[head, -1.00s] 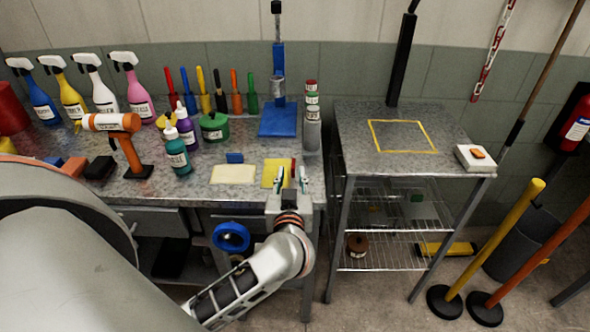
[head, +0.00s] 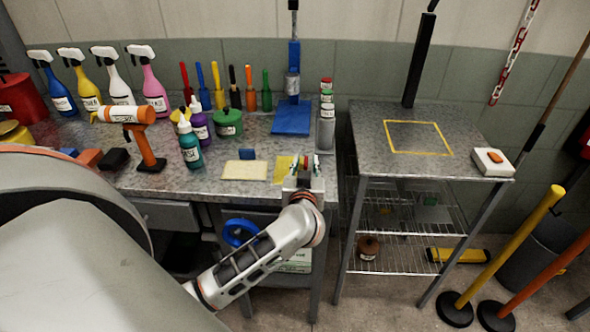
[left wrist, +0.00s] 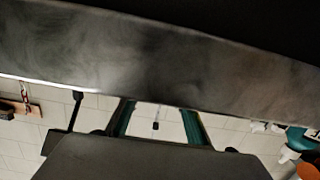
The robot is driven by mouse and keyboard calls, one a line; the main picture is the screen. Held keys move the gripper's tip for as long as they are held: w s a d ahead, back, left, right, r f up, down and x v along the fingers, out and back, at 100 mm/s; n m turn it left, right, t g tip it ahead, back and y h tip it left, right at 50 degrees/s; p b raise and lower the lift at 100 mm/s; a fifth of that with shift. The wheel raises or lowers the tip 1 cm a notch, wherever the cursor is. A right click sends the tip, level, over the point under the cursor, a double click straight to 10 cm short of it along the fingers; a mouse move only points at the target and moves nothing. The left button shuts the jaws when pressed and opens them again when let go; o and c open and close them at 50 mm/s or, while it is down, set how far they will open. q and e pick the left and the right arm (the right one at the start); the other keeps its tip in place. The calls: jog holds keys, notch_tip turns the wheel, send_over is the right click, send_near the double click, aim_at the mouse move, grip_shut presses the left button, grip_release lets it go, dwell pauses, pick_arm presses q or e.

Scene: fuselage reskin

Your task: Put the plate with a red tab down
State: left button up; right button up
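My left gripper (head: 305,165) is over the right front part of the workbench, beside a yellow sheet (head: 282,170). A small red piece (head: 305,162) shows between its fingers in the head view. I cannot tell whether this is the plate's red tab, and no plate is clearly visible with it. In the left wrist view the two teal fingers (left wrist: 158,118) stand apart with wall visible between them. Their tips end at a broad grey metal band (left wrist: 150,60) that I cannot identify. My right gripper is not in view.
A cream pad (head: 244,171) with a small blue piece (head: 247,154) behind it lies left of the gripper. Bottles and an orange tool (head: 140,140) stand further left.

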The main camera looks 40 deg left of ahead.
pick_arm(q)
grip_shut()
